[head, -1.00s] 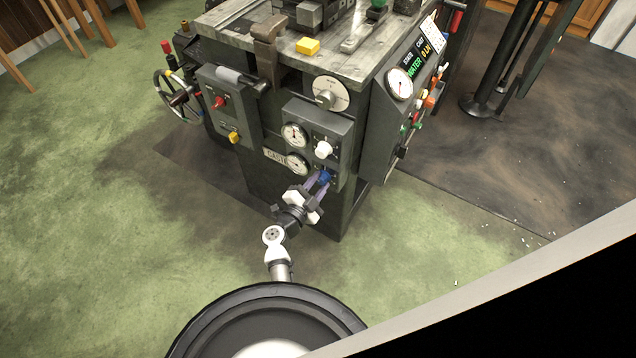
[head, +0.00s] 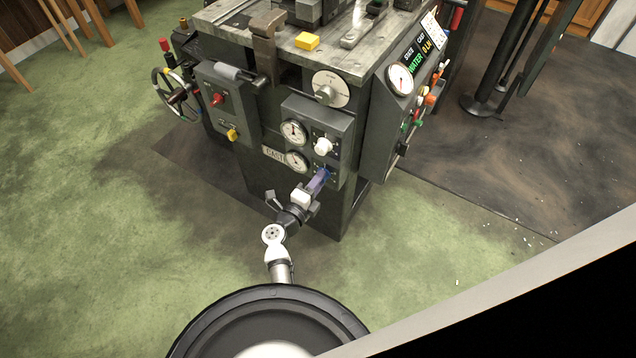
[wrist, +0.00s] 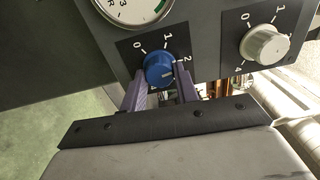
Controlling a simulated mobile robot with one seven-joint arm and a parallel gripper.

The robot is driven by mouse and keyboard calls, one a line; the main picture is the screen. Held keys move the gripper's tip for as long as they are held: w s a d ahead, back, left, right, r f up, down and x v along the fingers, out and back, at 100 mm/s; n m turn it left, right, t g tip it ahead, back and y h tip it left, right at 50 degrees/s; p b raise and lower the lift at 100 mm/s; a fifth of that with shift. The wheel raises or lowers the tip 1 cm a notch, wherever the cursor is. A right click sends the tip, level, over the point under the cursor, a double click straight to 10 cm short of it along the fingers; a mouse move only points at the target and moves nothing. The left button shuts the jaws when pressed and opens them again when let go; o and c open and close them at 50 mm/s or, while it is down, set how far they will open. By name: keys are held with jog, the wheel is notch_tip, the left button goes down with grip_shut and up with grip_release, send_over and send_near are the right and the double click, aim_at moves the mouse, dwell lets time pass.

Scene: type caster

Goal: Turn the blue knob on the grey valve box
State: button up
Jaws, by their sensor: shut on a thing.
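The blue knob (wrist: 159,69) is on the front of the grey valve box (head: 330,123), below the white knob (head: 323,147). In the wrist view its dial reads 0, 1 and 2 around it, and a pale line on its face points down. My gripper (wrist: 160,83) has its two purple fingers on either side of the blue knob, shut on it. In the head view the gripper (head: 322,178) reaches the knob from below and hides most of it.
Two round gauges (head: 294,132) sit left of the knobs. The white knob also shows right of the blue one in the wrist view (wrist: 264,44). A handwheel (head: 172,92) and a lever panel (head: 228,105) are further left. Green floor in front is open.

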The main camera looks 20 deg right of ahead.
jog(key=shift+m, duration=0.3)
dwell(0.4)
jog(key=o, duration=1)
jog(key=shift+c, duration=0.2)
jog(key=shift+s+a, duration=0.1)
